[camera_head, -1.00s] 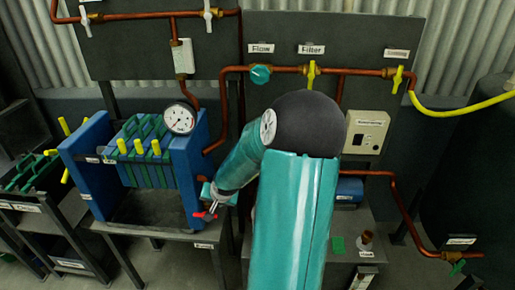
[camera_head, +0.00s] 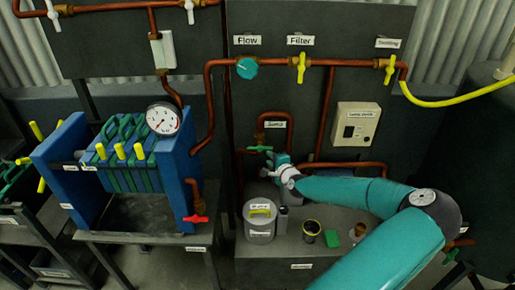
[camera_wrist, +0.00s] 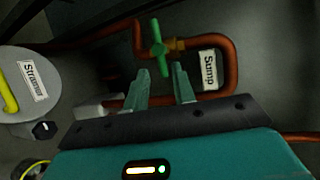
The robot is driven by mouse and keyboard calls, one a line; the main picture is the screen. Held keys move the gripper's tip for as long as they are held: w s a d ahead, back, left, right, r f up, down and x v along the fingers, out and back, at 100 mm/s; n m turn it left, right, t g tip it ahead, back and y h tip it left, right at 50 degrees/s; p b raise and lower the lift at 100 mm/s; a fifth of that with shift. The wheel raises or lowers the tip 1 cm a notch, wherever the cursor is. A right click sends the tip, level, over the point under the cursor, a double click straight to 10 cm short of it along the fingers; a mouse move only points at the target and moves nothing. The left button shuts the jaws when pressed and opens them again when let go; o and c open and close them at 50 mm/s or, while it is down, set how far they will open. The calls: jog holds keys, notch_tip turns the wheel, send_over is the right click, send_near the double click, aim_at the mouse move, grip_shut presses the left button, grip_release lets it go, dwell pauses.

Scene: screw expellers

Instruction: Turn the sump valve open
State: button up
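The sump valve is a green handle (camera_wrist: 156,46) on a brass body, set in a copper pipe beside the "Sump" label (camera_wrist: 209,70). In the head view the green valve handle (camera_head: 259,149) shows small, just left of and beyond my gripper (camera_head: 272,160). No clear contact shows.
A grey strainer canister (camera_wrist: 30,75) with a yellow handle stands left of my gripper. The blue filter press (camera_head: 125,165) with a red-handled valve (camera_head: 195,219) is further left. A control box (camera_head: 355,124) and copper pipes are on the panel behind my arm.

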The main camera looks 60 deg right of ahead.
aim_at(259, 149)
jog(key=x, duration=1.2)
jog(key=shift+w+d+f, duration=0.1)
grip_shut()
